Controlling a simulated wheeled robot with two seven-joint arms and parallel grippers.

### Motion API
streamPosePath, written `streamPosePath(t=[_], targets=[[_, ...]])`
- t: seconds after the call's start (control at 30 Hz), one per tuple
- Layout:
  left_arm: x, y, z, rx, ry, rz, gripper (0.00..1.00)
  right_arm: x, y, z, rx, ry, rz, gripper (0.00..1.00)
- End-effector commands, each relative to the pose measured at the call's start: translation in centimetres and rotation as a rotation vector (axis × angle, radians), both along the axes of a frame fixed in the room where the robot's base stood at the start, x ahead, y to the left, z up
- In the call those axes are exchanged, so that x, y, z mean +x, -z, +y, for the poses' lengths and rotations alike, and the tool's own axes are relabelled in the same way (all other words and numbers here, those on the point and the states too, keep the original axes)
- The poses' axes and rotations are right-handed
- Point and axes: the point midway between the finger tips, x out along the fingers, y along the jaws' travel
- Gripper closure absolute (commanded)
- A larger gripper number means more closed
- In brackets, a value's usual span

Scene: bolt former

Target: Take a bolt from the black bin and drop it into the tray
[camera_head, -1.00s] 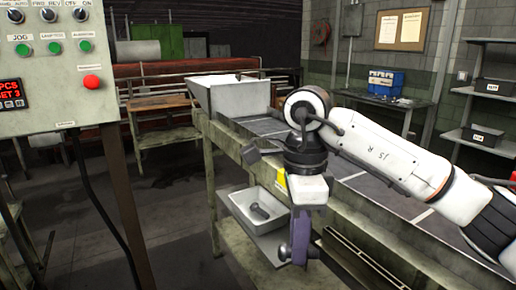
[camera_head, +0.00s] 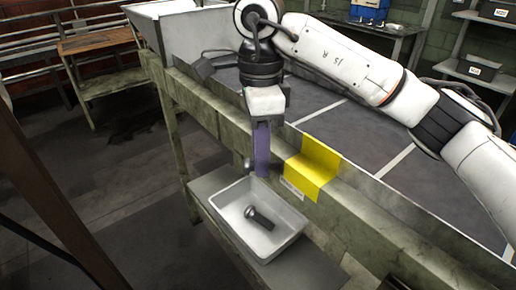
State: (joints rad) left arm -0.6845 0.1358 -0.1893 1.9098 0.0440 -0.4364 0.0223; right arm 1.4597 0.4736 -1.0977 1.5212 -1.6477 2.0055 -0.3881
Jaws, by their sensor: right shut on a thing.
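My right gripper (camera_head: 262,172) points down with its purple fingers shut on a bolt (camera_head: 248,164). Only a small grey end of that bolt shows at the left of the fingers; the rest is hidden. The fingertips appear just above the far rim of the white tray (camera_head: 289,236). One dark bolt (camera_head: 261,218) lies inside the tray. The tray sits on a low metal shelf at the side of the long bench. I cannot identify the task's black bin for sure. My left gripper is out of view.
A yellow plate (camera_head: 315,166) hangs over the bench rail (camera_head: 385,223), right of the gripper. A white hopper (camera_head: 190,32) stands at the bench's far end. Dark labelled bins (camera_head: 479,69) sit on shelves at the back right. Open floor lies left of the tray.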

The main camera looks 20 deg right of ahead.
Motion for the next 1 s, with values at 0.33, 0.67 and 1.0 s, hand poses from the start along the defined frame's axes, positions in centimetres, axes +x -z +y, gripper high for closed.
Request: streamPosePath(t=[0.33,0.67,1.0], targets=[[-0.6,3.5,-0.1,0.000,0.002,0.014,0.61,0.0,4.4,0.0,0.000,0.000,0.000,1.00],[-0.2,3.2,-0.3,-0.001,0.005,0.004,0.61,0.0,4.8,0.0,0.001,0.001,-0.001,1.00],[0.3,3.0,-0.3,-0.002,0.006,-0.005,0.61,0.0,4.9,0.0,0.000,0.001,-0.001,0.63]])
